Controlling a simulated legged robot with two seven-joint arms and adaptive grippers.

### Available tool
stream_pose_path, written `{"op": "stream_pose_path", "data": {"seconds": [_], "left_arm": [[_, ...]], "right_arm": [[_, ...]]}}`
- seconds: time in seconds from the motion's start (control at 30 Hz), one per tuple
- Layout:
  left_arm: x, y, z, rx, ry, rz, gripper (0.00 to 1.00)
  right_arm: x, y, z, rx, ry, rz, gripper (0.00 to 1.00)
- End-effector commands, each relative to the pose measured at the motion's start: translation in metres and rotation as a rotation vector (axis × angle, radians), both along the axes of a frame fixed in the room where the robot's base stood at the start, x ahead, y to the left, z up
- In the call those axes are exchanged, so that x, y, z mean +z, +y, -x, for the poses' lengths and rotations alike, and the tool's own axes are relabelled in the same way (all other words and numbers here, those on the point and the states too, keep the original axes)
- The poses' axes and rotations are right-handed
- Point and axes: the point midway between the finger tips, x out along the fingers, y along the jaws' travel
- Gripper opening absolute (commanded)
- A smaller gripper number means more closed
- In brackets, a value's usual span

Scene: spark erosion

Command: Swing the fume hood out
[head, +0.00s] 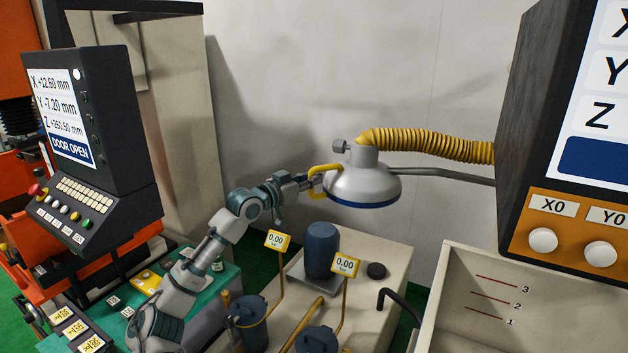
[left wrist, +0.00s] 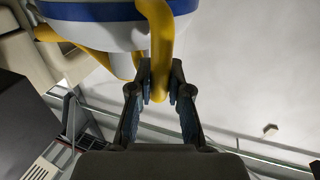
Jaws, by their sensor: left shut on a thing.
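The fume hood (head: 362,183) is a pale dome with a blue rim band, hanging above the cream bench in the head view. A yellow ribbed hose (head: 430,143) and a grey arm (head: 440,174) run from it to the right. A yellow handle (head: 316,181) sticks out from its left side. My left gripper (head: 304,182) is shut on this handle. In the left wrist view the handle (left wrist: 160,50) passes between the fingertips of my left gripper (left wrist: 160,85), with the hood's blue band (left wrist: 105,11) above. My right gripper is not in view.
A display console (head: 570,130) stands at right above an open tank (head: 480,260). A control panel (head: 90,130) stands at left.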

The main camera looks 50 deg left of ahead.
Motion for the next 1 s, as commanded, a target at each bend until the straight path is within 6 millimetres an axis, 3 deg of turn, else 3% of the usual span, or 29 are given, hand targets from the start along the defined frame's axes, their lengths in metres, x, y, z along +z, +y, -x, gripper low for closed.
{"op": "stream_pose_path", "data": {"seconds": [0.23,0.57,0.6,0.67,1.0], "left_arm": [[-0.003,0.012,-0.013,-0.023,0.004,0.001,0.0],[-0.002,0.009,-0.012,-0.025,0.003,0.0,0.0],[-0.002,0.009,-0.012,-0.025,0.003,0.0,0.27],[-0.002,0.01,-0.012,-0.025,0.002,0.001,0.42],[-0.002,0.012,-0.013,-0.027,0.0,0.003,0.43]], "right_arm": [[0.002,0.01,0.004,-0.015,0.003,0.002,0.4],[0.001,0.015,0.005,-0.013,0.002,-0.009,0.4],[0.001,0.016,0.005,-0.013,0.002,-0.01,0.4],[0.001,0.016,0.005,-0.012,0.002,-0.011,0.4],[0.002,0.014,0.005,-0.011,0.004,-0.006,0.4]]}}
